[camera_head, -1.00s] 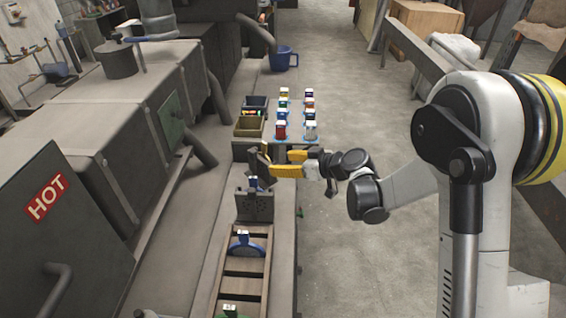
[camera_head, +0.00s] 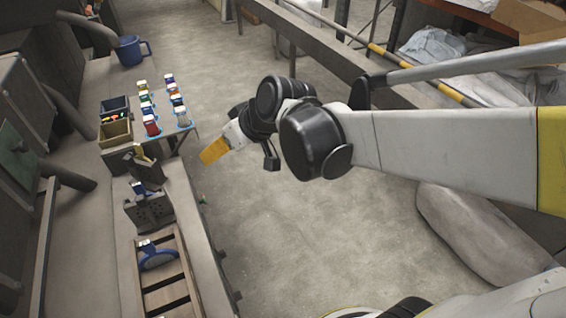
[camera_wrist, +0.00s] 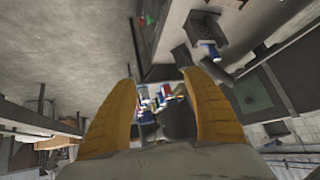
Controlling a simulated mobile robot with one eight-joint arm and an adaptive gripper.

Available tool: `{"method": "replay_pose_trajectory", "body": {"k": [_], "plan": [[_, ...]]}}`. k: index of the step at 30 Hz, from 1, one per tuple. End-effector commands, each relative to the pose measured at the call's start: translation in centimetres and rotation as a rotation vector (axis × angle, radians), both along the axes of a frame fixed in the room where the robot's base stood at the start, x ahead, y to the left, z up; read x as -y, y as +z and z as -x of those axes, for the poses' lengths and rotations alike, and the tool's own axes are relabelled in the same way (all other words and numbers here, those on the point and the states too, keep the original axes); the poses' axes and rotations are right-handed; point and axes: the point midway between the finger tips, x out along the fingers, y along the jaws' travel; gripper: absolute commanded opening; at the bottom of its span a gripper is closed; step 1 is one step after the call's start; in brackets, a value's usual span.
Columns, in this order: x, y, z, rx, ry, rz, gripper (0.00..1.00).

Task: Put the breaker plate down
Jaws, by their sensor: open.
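A round disc with a blue rim and pale tag (camera_head: 158,257), possibly the breaker plate, stands in a slatted wooden rack (camera_head: 176,270) on the bench. Behind it is a dark block with holes (camera_head: 150,211), with a small blue and white piece at its top. I cannot tell for sure which of these is the breaker plate. My gripper (camera_head: 212,152) is to the right of the bench, over the floor side, apart from these things. The wrist view shows its yellow fingers (camera_wrist: 160,82) spread with nothing held between them.
Several small coloured, tagged items (camera_head: 152,126) stand on a blue-edged shelf. Beside it are a dark bin (camera_head: 114,105) and a tan bin (camera_head: 115,132). A blue mug (camera_head: 130,50) stands farther back. Open floor (camera_head: 290,230) lies right of the bench.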

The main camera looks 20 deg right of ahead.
Motion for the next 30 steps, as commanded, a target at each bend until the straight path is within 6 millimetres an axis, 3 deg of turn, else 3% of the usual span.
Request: {"method": "replay_pose_trajectory", "body": {"k": [6, 13, 18, 30], "plan": [[5.3, 0.5, 7.3, -0.056, -0.203, 0.065, 0.6], [9.6, -0.4, 13.1, -0.08, -0.387, 0.115, 0.6], [10.9, -0.8, 14.9, -0.081, -0.449, 0.13, 0.6], [11.1, -0.9, 15.1, -0.081, -0.458, 0.132, 0.6]]}}
